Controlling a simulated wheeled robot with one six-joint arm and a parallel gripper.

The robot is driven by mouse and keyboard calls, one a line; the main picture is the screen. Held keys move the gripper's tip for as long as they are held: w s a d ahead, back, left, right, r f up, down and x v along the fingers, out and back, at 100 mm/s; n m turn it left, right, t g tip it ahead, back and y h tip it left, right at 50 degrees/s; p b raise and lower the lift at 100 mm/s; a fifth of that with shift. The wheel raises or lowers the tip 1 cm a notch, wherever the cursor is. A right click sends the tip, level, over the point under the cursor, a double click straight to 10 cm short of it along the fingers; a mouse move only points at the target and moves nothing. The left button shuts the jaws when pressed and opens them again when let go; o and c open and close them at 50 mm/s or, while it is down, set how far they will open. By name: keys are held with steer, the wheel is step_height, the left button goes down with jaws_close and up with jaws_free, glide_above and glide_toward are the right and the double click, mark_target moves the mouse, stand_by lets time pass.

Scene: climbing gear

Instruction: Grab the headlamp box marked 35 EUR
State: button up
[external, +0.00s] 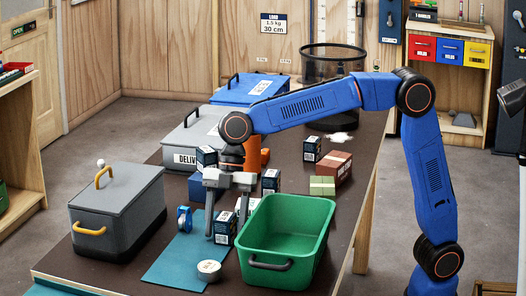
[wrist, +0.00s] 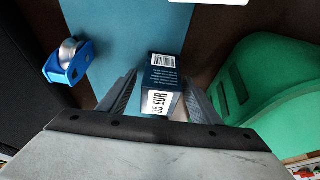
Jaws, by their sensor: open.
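A dark blue box marked 35 EUR (wrist: 164,80) stands on the table below my gripper, with a barcode and small print on its faces. In the external view this box (external: 224,228) is beside the green bin. My gripper (external: 225,236) points down over it with open jaws. In the wrist view the two fingers of my gripper (wrist: 161,78) lie on either side of the box, and I cannot tell whether they touch it.
A green bin (external: 288,207) stands close on the right. A grey cooler (external: 117,215) stands at left on the dark table. The teal mat (external: 170,268) has bare room in front.

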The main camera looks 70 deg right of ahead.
steer(key=c, duration=1.2)
steer(key=shift+r, duration=0.1)
